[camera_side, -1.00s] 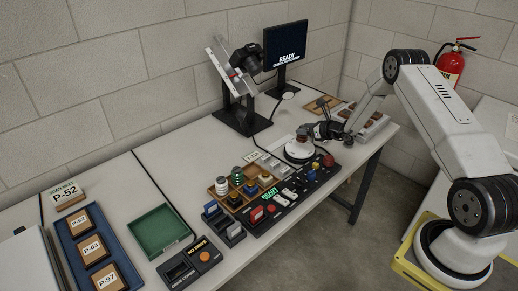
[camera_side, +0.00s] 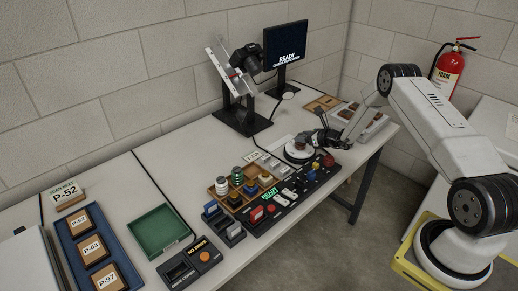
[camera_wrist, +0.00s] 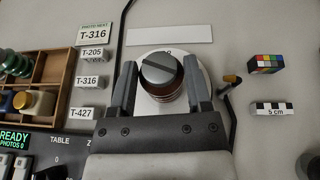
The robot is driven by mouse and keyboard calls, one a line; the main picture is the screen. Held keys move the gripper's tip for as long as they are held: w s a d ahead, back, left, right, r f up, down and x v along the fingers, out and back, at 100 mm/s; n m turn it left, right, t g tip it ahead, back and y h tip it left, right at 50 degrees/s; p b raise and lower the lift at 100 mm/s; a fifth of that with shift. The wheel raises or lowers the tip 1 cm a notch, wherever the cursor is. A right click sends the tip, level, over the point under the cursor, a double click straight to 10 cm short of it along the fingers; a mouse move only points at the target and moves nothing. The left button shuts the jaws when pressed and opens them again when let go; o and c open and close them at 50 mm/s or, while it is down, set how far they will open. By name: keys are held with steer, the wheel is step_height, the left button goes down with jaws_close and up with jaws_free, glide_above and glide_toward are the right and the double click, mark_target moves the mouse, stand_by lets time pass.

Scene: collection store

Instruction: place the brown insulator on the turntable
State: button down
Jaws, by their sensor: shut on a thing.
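The brown insulator (camera_wrist: 168,95) stands upright between my fingers in the wrist view, with a slotted grey top facing the camera. My gripper (camera_wrist: 160,66) is shut on it, one finger on each side. The white round turntable (camera_wrist: 148,109) lies directly under the insulator. In the side view the insulator is a small brown shape (camera_side: 300,142) over the turntable (camera_side: 296,156), with my gripper (camera_side: 308,138) coming in from the right. Whether its base touches the turntable cannot be told.
A wooden tray (camera_side: 219,190) holds other insulators left of the turntable. A control panel (camera_side: 318,182) lies in front. T-number tags (camera_wrist: 92,54), a colour chart (camera_wrist: 266,64) and a 5 cm scale (camera_wrist: 271,110) lie nearby. A camera (camera_side: 247,60) and monitor (camera_side: 286,48) stand behind.

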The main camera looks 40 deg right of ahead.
jaws_free()
steer(key=shift+f, duration=0.1)
steer(key=shift+r, duration=0.2)
steer(key=shift+v, duration=6)
